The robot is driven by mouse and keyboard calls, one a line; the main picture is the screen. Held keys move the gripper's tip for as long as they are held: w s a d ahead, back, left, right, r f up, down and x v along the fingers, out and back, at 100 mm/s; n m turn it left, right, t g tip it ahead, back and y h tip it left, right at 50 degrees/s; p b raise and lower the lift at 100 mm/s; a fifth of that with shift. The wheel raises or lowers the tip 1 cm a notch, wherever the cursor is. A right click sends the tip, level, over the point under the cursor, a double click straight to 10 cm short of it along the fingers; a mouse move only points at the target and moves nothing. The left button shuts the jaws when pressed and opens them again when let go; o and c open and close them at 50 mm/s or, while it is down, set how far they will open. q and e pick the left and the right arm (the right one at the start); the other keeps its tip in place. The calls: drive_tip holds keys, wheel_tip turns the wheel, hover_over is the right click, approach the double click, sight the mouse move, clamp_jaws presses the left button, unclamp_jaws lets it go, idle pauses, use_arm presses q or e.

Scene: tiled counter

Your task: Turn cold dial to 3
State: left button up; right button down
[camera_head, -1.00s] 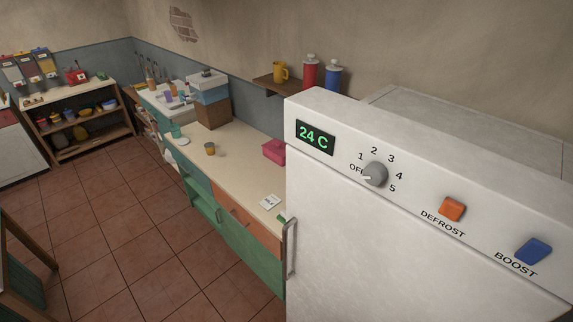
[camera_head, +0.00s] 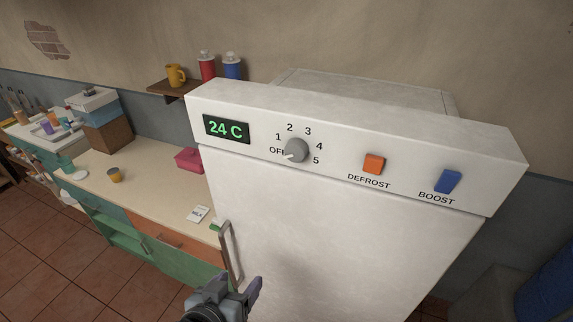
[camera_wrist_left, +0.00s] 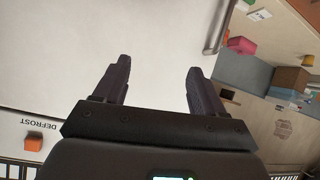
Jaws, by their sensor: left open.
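The cold dial (camera_head: 296,150) is a round grey knob on the white fridge's top panel. The marks OFF and 1 to 5 run around it, and its pointer is toward OFF. A green display (camera_head: 226,129) to its left reads 24 C. My left gripper (camera_head: 238,284) is at the bottom of the head view, below the dial and near the fridge door handle, apart from the dial. In the left wrist view its two fingers (camera_wrist_left: 158,80) are apart with nothing between them. The dial is not seen in the wrist view. My right gripper is not seen.
An orange DEFROST button (camera_head: 374,164) and a blue BOOST button (camera_head: 448,181) sit right of the dial. The metal door handle (camera_head: 231,252) sticks out at the fridge's left edge. A counter (camera_head: 140,185) with a cup and pink box stands to the left.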

use_arm(q)
drive_tip(key=w+d+r+m+t+h+b, duration=0.1)
drive_tip(key=w+d+r+t, duration=0.15)
drive_tip(key=r, duration=0.65)
drive_tip(key=m+t+h+b, duration=0.2)
drive_tip(key=t, duration=0.1)
approach(293, 155)
drive_tip(key=p+x, duration=0.2)
drive_tip(key=x, duration=0.5)
drive_tip(key=shift+w+r, duration=0.1)
drive_tip(key=shift+r, duration=0.05)
drive_tip(key=shift+w+d, duration=0.3)
drive_tip(key=shift+w, duration=0.35)
drive_tip(key=c, duration=1)
drive_tip(key=shift+c, duration=0.2)
